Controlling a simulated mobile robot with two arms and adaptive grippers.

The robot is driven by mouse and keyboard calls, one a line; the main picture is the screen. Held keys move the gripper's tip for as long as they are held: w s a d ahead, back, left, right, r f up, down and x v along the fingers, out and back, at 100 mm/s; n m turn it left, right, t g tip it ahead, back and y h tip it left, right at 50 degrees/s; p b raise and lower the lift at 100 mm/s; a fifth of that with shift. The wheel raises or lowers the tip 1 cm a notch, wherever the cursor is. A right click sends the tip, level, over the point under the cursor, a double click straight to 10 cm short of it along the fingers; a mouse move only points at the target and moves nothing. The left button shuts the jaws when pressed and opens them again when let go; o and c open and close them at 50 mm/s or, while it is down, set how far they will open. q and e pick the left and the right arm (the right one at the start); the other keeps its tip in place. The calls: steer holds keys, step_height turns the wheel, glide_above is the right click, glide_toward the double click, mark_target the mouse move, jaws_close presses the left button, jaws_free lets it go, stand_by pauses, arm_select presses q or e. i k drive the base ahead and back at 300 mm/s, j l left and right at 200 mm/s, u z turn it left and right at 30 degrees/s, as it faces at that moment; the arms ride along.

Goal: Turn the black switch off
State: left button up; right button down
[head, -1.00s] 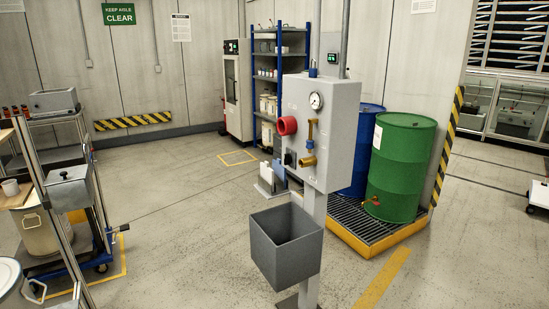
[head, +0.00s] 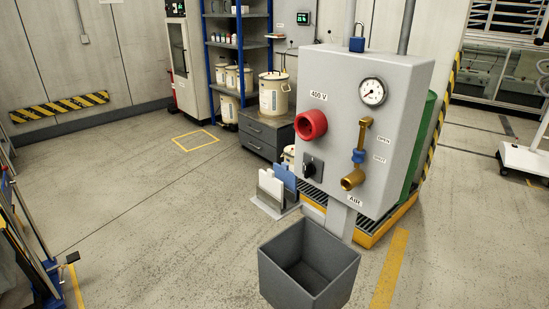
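The black switch (head: 312,168) is a rotary knob on a small plate, low on the left of the front of a grey panel box (head: 343,100). It sits below a red round socket (head: 310,125) and a "400 V" label. The knob's exact position is too small to tell. Right of it is a brass air pipe (head: 362,135) with a blue valve part, an outlet at the bottom, and "OPEN", "SHUT" and "AIR" labels. A gauge (head: 372,92) is at the upper right. Neither of my grippers is in view.
A blue padlock (head: 357,40) is on top of the box. A drawer cabinet (head: 265,135) and a shelf stand behind. The floor at left is mostly clear.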

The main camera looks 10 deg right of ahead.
mark_target(310, 169)
steer(key=i+j+z, duration=0.15)
steer(key=i+j, duration=0.9)
steer(key=j, duration=0.15)
